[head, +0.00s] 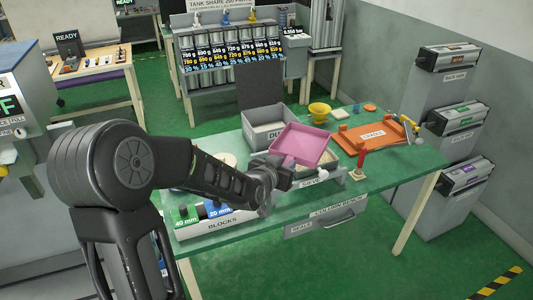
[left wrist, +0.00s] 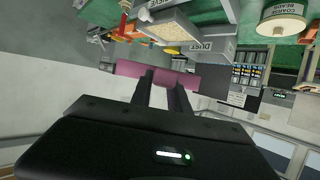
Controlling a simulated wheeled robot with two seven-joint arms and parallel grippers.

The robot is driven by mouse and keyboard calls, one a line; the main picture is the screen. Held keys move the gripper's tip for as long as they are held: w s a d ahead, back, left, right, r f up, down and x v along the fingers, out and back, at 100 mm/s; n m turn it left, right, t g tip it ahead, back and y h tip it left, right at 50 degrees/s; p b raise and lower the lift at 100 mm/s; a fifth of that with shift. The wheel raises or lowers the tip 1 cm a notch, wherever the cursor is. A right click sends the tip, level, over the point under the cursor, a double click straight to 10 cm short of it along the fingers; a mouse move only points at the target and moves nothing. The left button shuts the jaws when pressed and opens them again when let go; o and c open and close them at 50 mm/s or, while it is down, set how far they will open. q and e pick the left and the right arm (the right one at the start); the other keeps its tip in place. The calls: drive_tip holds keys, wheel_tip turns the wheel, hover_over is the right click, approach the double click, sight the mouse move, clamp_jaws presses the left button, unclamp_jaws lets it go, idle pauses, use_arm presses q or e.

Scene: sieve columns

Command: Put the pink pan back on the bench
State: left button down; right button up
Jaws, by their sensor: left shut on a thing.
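The pink pan (head: 303,146) is a shallow square tray, held tilted above the middle of the green bench (head: 408,178). My left gripper (head: 285,172) is shut on the near edge of the pan. In the left wrist view the pan (left wrist: 190,81) shows as a pink strip at the fingertips of my left gripper (left wrist: 164,82). My right gripper is not in view.
A tray marked BLOCKS (head: 215,224) lies at the front left. Bare bench shows at the right front.

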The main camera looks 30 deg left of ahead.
use_arm(q)
drive_tip(key=d+f+m+h, duration=0.1)
drive_tip(key=d+f, duration=0.4)
drive_tip(key=d, duration=0.3)
drive_tip(key=d+f+h, duration=0.1)
drive_tip(key=d+f, duration=0.4)
drive_tip(key=d, duration=0.2)
wheel_tip(320, 180, down, 9)
drive_tip(key=b, duration=1)
drive_tip(key=shift+a, duration=0.15)
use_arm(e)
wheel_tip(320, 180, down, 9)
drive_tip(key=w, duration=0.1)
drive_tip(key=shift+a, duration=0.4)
use_arm(q)
drive_tip(key=shift+s, duration=0.1)
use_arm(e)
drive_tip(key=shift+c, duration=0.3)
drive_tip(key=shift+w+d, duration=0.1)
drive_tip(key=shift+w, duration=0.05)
